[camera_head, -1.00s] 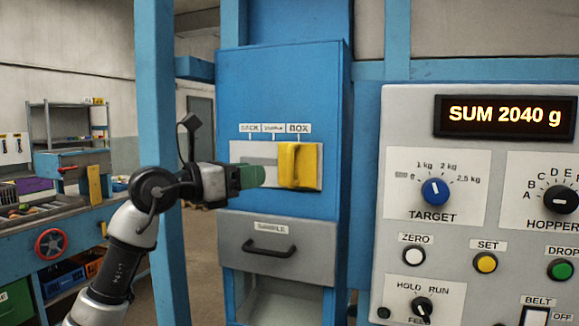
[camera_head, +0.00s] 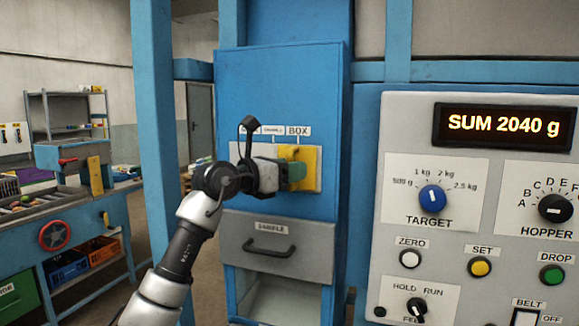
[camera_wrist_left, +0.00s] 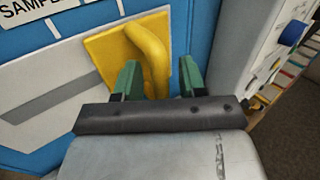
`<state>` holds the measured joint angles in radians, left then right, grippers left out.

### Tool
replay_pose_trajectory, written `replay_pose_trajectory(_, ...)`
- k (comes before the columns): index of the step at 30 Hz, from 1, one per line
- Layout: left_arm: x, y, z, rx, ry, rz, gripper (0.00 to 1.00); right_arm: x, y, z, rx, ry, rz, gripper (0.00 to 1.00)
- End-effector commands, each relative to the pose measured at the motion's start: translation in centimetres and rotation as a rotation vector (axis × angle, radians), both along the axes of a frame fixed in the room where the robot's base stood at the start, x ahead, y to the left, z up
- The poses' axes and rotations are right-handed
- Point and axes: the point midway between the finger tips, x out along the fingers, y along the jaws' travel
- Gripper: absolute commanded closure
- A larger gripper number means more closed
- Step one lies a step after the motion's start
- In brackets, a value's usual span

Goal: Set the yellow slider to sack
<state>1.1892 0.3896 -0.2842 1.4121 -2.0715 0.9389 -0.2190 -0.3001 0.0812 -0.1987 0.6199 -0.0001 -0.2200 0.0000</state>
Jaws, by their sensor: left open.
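The yellow slider (camera_head: 310,166) sits at the right end of its grey track plate (camera_head: 238,153), under the BOX label (camera_head: 298,131), on the blue cabinet. My left gripper (camera_head: 297,172) is at the slider, its green fingers in front of the yellow plate. In the left wrist view the slider's raised handle (camera_wrist_left: 150,50) stands between the two open fingers of the gripper (camera_wrist_left: 157,78). I cannot tell whether a finger touches it. The SACK label is mostly hidden behind my wrist. My right gripper is not in view.
A sample drawer (camera_head: 276,246) with a black handle is below the track. A grey control panel (camera_head: 395,200) with knobs and buttons stands at the right. A blue post (camera_head: 155,120) rises left of my arm.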

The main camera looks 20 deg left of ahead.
Motion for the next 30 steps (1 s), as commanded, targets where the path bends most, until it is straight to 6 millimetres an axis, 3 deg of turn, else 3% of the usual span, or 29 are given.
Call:
replay_pose_trajectory(5,0.0,0.0,0.0,0.0,0.0,0.0,0.61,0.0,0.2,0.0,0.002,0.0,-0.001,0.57)
replay_pose_trajectory(13,0.0,0.0,0.0,0.0,0.0,0.0,1.0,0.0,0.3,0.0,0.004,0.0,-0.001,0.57)
replay_pose_trajectory(20,0.0,0.1,0.0,-0.001,0.001,0.0,1.0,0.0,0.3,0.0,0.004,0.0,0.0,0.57)
replay_pose_trajectory(23,0.1,1.3,-0.1,0.001,0.002,0.004,1.0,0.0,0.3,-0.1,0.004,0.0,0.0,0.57)
replay_pose_trajectory(30,0.3,7.9,0.0,0.002,0.004,0.009,1.0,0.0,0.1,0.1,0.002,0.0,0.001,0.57)
